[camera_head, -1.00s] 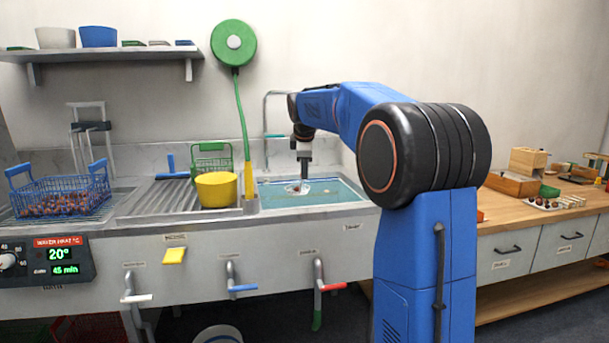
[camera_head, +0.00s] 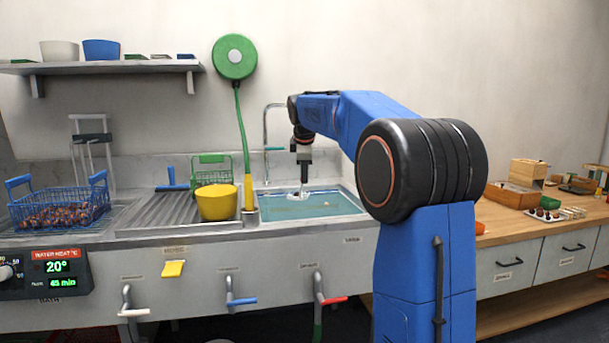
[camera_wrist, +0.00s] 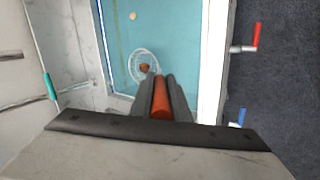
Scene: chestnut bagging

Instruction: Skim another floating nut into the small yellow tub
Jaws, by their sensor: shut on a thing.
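My gripper (camera_wrist: 160,84) is shut on the red-orange handle (camera_wrist: 161,100) of a white wire skimmer (camera_wrist: 137,54). The skimmer bowl is over the sink water (camera_wrist: 176,40), and a brown nut (camera_wrist: 145,68) shows within its outline. I cannot tell whether the bowl is in the water or just above it. A pale nut (camera_wrist: 132,16) floats apart from the skimmer. In the head view, my gripper (camera_head: 303,178) points down over the sink (camera_head: 330,211), with the skimmer (camera_head: 301,193) small below it. The yellow tub (camera_head: 218,204) stands left of the sink on the ribbed drainboard.
A yellow post (camera_head: 248,192) with a green hose stands between tub and sink. A tap (camera_head: 266,140) rises behind the sink. A blue wire basket of nuts (camera_head: 60,205) is at the far left. A green basket (camera_head: 212,166) is behind the tub.

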